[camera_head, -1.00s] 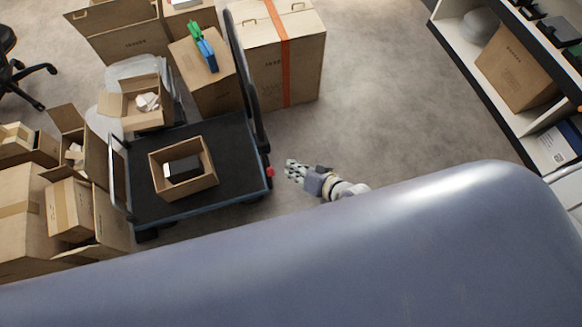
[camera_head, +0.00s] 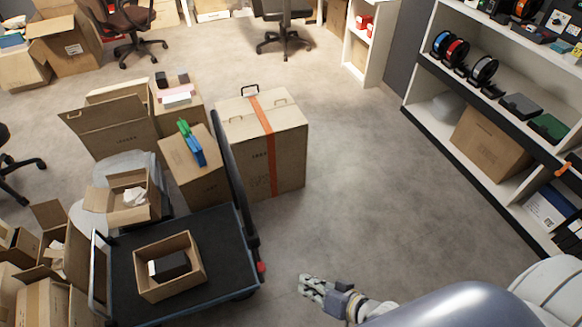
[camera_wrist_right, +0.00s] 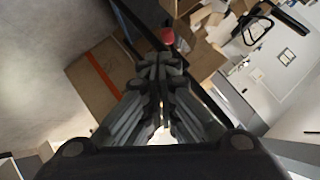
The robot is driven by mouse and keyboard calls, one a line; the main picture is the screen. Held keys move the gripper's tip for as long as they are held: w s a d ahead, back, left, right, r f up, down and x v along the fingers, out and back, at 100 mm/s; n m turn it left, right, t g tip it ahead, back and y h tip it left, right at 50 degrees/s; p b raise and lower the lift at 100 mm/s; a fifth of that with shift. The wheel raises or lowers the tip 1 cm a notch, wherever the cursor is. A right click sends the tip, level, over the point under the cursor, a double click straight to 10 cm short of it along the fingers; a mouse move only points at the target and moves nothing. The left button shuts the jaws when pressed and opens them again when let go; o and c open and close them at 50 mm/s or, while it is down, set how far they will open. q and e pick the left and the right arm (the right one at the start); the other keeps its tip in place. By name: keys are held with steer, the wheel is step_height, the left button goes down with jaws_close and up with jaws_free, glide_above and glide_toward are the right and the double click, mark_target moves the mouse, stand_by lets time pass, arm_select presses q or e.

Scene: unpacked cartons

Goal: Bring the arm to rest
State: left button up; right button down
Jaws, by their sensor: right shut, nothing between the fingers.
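My right gripper (camera_head: 312,287) is low in the head view, to the right of the cart and above the bare floor. It is shut and empty. In the right wrist view its fingers (camera_wrist_right: 160,68) are together, with a red knob (camera_wrist_right: 168,36) on the cart's frame just beyond the fingertips. A gap to the cart shows in the head view. Part of my right arm (camera_head: 375,309) runs to the lower right, partly hidden behind my own body. My left gripper is in neither view.
A dark cart (camera_head: 215,233) carries an open carton (camera_head: 190,283) with a black box (camera_head: 170,266) inside. A taped carton (camera_head: 288,160) stands behind it. Shelves (camera_head: 420,112) line the right side. The floor (camera_head: 365,190) between cart and shelves is clear.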

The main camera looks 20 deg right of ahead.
steer(key=s+d+f+n+g+h, duration=0.1)
steer(key=s+d+f+h, duration=0.2)
steer(key=f, duration=0.6)
steer(key=s+d+f+n+g+h, duration=0.1)
steer(key=s+d+f+g, duration=0.15)
steer(key=d+f, duration=0.4)
steer(key=s+f+n+g+h, duration=0.1)
steer(key=s+f+g, duration=0.1)
steer(key=s+f, duration=0.5)
steer(key=s+a+f+n+g+h, duration=0.1)
steer(key=s+f+n+g, duration=0.1)
steer(key=s+f, duration=0.5)
steer(key=s+g, duration=0.1)
steer(key=s, duration=0.5)
steer(key=shift+a, duration=0.15)
